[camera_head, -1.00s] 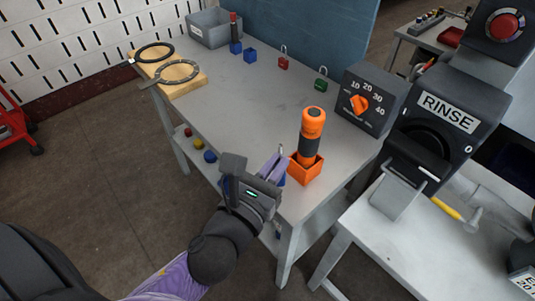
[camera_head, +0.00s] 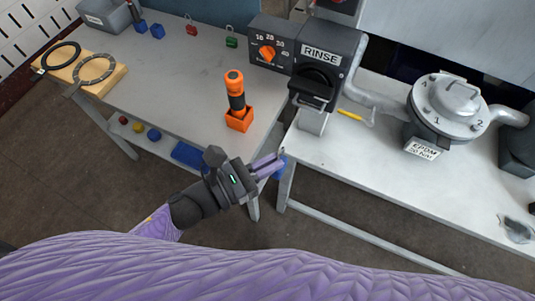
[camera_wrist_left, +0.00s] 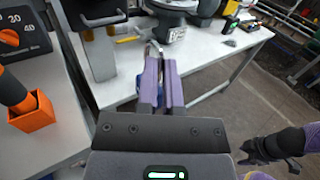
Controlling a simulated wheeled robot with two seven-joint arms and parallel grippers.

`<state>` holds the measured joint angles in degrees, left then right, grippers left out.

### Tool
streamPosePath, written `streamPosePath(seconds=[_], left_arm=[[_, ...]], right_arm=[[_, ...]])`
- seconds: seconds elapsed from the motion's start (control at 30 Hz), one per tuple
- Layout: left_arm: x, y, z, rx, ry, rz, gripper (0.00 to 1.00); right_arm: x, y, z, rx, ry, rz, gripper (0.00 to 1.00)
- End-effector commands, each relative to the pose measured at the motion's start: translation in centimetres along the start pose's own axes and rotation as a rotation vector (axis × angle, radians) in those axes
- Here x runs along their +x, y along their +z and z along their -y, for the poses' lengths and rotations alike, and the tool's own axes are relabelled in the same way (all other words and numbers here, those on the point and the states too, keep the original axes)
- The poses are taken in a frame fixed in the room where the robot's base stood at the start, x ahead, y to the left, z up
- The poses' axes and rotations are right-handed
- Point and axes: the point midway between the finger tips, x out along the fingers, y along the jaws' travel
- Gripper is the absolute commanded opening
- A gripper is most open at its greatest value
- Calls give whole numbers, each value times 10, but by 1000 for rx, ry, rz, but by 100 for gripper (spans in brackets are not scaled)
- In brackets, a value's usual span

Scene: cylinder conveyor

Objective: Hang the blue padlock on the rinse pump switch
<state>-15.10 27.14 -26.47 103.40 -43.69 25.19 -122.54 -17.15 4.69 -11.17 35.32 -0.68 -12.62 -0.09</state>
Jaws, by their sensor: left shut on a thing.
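The blue padlock (camera_head: 279,171) is in my left gripper (camera_head: 280,160), whose purple fingers are shut on it. In the left wrist view its metal shackle (camera_wrist_left: 155,48) sticks up beyond the fingertips. Most of its blue body is hidden by the fingers. The rinse pump switch is a dark box labelled RINSE (camera_head: 322,58) with a black handle (camera_head: 312,91), on a grey post. My left gripper is in front of and below the switch, apart from it. In the left wrist view part of my right arm (camera_wrist_left: 275,146) shows at lower right; its fingers are unclear.
An orange-black cylinder stands in an orange holder (camera_head: 239,123) near the left table's corner. A dial box (camera_head: 271,43) adjoins the switch. A yellow-handled tool (camera_head: 350,115) lies beside the post. A grey valve (camera_head: 450,105) stands on the right table, whose front is clear.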

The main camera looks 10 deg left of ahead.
Motion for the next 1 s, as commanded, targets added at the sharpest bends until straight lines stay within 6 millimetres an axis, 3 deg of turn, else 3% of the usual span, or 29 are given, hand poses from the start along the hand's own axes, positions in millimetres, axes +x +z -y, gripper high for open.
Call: streamPosePath(seconds=[0.17,0.7,1.0], left_arm=[[7,0,-5,1,2,2,0],[68,0,-46,2,3,2,0],[82,1,-56,-1,3,1,0]], right_arm=[[3,1,0,-2,-1,1,60],[19,5,-8,-13,13,8,60],[23,6,-6,-11,11,8,60]])
